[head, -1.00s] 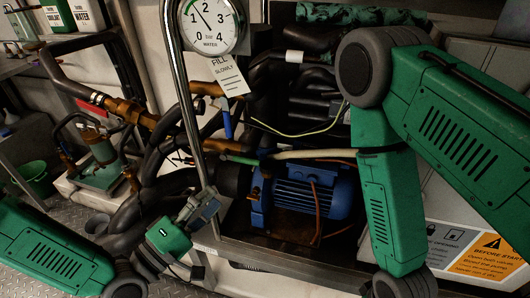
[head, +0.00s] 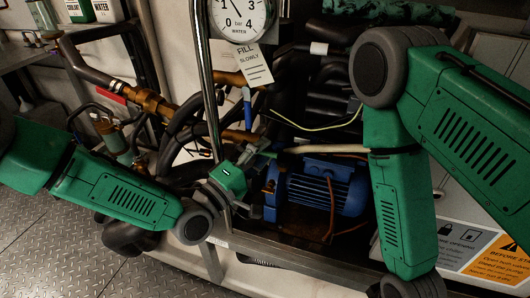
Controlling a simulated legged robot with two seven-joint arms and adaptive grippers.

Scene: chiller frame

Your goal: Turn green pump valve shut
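The green pump valve handle (head: 268,146) shows in the head view just left of the pale hose, above the blue pump motor (head: 322,188). My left gripper (head: 253,157) is at the handle and covers its left part. Its grey fingers are small and dark against the pipes, so I cannot tell whether they touch the handle or are closed on it. My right arm hangs down at the right, and its gripper is below the picture.
A chrome upright (head: 208,90) stands just left of the valve. A blue-handled valve (head: 247,108) and a hanging "FILL SLOWLY" tag (head: 254,65) are above it, under the water gauge (head: 243,14). The frame's lower rail (head: 290,254) runs below the motor.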

